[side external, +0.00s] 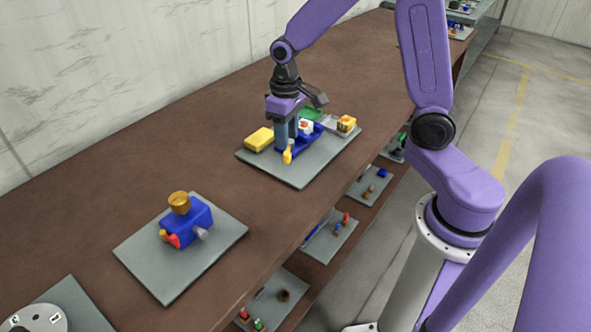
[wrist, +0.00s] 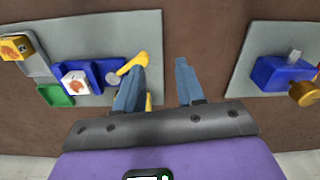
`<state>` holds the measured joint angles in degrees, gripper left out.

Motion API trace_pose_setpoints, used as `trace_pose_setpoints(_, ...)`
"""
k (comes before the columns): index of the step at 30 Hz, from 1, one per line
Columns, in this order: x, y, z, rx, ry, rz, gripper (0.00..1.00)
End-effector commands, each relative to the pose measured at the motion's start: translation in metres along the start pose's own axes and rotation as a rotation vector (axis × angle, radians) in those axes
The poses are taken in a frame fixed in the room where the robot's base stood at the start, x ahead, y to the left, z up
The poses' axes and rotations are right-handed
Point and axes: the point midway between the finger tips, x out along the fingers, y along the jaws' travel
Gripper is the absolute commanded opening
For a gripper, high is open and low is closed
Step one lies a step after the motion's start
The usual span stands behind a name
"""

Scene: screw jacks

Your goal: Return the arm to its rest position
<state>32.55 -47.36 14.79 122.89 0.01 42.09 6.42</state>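My gripper (side external: 287,146) is over the near part of the grey plate that holds the blue screw jack (side external: 313,131), fingers pointing down. In the wrist view my gripper (wrist: 159,76) shows two blue-grey fingers spread apart with nothing held between them. The jack's yellow handle (wrist: 133,65) lies beside and partly behind the left finger; I cannot tell whether they touch. The jack (wrist: 102,72) also shows in the wrist view, with a white block with a reddish mark (wrist: 76,83) on it. In the side view the fingers hide part of the jack.
The plate (side external: 301,176) also carries a yellow block (side external: 259,139), a green part (side external: 311,114) and a yellow block with a mark (side external: 346,124). A second plate (side external: 151,275) holds another blue device (side external: 187,223). Brown table (side external: 110,205) is bare between them. Shelves with small parts sit below.

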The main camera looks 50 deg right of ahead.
Motion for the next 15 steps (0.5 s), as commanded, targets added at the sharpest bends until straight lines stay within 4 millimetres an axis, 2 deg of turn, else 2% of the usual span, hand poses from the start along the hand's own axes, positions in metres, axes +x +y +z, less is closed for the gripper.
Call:
trace_pose_setpoints(1,-0.006,-0.012,0.011,-0.057,0.005,-0.001,0.38)
trace_pose_setpoints(6,-0.023,-0.045,0.049,-0.239,0.010,-0.003,0.38)
trace_pose_setpoints(15,-0.044,-0.079,0.128,-0.554,0.018,-0.009,0.38)
